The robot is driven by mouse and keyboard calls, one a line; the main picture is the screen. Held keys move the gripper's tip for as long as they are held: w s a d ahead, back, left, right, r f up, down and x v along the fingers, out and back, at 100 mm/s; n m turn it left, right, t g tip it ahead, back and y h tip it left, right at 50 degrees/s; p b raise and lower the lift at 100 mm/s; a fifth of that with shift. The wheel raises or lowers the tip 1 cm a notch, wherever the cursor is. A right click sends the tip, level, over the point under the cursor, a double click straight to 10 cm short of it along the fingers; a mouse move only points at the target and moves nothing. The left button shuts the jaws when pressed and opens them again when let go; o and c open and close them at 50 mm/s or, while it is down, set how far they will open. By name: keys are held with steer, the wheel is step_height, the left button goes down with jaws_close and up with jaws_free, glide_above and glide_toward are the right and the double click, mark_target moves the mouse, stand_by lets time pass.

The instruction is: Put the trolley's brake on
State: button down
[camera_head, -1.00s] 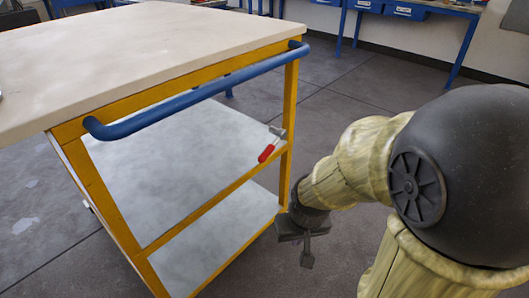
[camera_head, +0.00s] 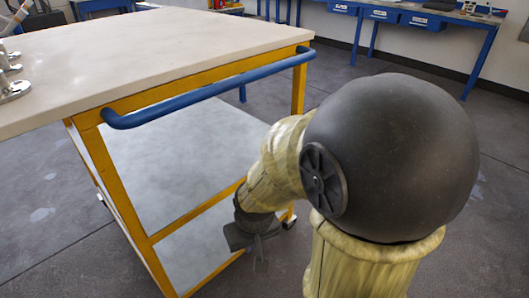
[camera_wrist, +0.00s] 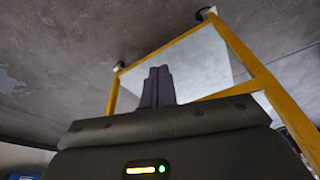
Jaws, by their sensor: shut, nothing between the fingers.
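The trolley (camera_head: 215,87) has a pale top, a yellow frame, a blue push handle (camera_head: 205,90) and grey shelves. It fills the left and middle of the head view. A dark caster (camera_head: 290,222) shows at the foot of its right post. My gripper (camera_head: 260,262) is low in front of the trolley's right end, overlapping the lower shelf in the picture; its distance from the frame is unclear. In the wrist view its dark fingers (camera_wrist: 157,87) are together and empty, with the yellow frame and two casters (camera_wrist: 206,13) beyond. No brake lever is visible; my arm hides part of the shelf.
Shiny metal parts (camera_head: 10,80) stand at the left edge of the trolley top. Blue workbenches (camera_head: 420,20) line the back wall. The grey floor (camera_head: 370,70) between bench and trolley is clear.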

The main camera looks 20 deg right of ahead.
steer(key=w+d+r+n+t+p, duration=0.3)
steer(key=w+d+r+t+p, duration=0.2)
steer(key=d, duration=0.4)
steer(key=w+d+r+n+t+y+p, duration=0.1)
steer(key=w+d+r+n+t+p, duration=0.2)
steer(key=w+d+r+t+p, duration=0.2)
steer(key=w+d+r+p, duration=0.2)
steer(key=w+d, duration=0.2)
steer(key=d, duration=0.1)
steer(key=shift+w+n+y, duration=0.3)
steer(key=shift+n, duration=0.1)
steer(key=shift+a, duration=0.1)
steer(key=s+d+f+b+x, duration=0.1)
steer(key=f+b+x, duration=0.1)
steer(key=x, duration=1)
steer(key=shift+w+d+f, duration=0.25)
steer(key=shift+w+f, duration=0.1)
